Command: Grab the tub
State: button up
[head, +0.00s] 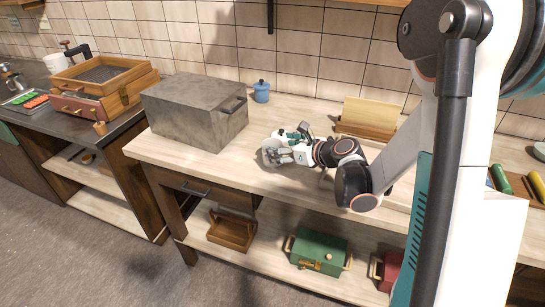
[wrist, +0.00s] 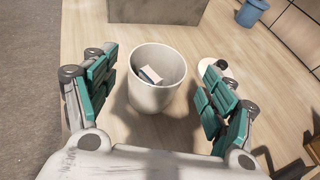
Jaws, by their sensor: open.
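A whitish round tub (wrist: 157,98) stands upright on the light wooden counter, with a small pale and dark block (wrist: 151,75) inside it. In the head view the tub (head: 268,153) is partly hidden by my gripper (head: 287,152). In the wrist view my gripper (wrist: 156,80) is open, with one teal-padded finger on each side of the tub. Gaps show between the fingers and the tub's wall, so it is not gripped.
A large grey box (head: 188,115) stands just left of the tub, and a blue lidded jar (head: 261,93) behind. A small white item with a dark top (wrist: 215,68) lies close to the right finger. A wooden holder (head: 365,128) is at the back right.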

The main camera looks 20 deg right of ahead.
jog(key=b+x, duration=0.1)
jog(key=x, duration=0.3)
jog(key=shift+a+f, duration=0.15)
jog(key=shift+f, duration=0.1)
jog(key=shift+r, duration=0.1)
jog(key=c, duration=1.2)
